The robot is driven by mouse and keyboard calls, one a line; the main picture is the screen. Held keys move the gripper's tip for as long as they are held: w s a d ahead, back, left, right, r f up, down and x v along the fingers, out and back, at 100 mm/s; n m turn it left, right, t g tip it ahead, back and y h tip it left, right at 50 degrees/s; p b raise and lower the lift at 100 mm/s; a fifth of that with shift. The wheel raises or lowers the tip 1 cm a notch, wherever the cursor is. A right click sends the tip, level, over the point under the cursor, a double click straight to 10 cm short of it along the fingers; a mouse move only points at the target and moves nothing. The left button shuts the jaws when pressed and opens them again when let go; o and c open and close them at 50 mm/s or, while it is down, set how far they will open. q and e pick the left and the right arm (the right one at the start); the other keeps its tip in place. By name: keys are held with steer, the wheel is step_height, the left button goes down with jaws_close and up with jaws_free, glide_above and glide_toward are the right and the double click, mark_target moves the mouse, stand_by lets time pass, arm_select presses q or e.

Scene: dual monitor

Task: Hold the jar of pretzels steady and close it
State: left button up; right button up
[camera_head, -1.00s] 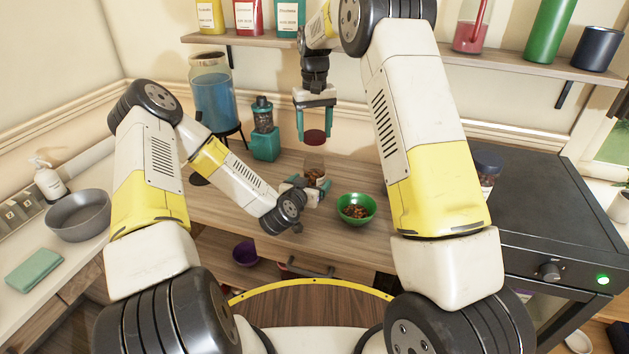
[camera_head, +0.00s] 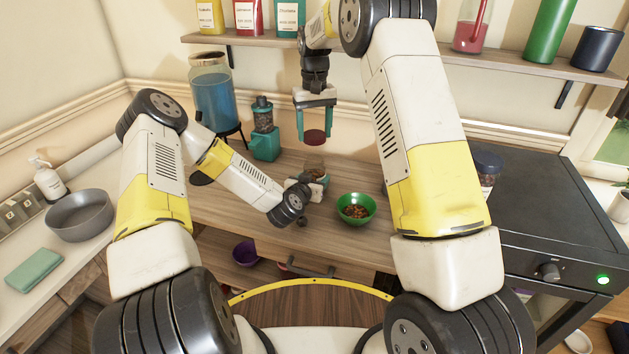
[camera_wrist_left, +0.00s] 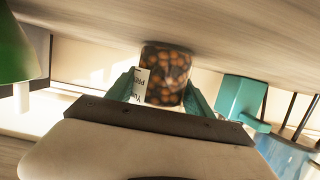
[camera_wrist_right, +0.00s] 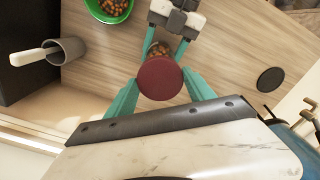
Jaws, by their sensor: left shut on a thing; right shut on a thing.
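The jar of pretzels (camera_head: 316,171) is clear with brown pieces inside. It stands at the counter's middle; the left wrist view shows it closely (camera_wrist_left: 167,75), with a white label. My left gripper (camera_head: 312,184) is shut around its sides; my forearm hides part of the jar in the head view. My right gripper (camera_head: 315,134) points down, shut on the dark red lid (camera_head: 315,137). The lid is above the jar, with a gap between them. In the right wrist view the lid (camera_wrist_right: 160,79) covers part of the jar (camera_wrist_right: 158,50).
A green bowl (camera_head: 356,209) of brown pieces is just right of the jar. A teal grinder (camera_head: 264,142) and a blue-filled dispenser (camera_head: 212,98) stand behind left. Shelves hang above.

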mark_target(315, 145)
arm_select(q)
jaws_close()
arm_select(e)
steer(key=shift+f, duration=2.5)
steer(key=shift+f, duration=0.85)
steer(key=shift+f, duration=0.6)
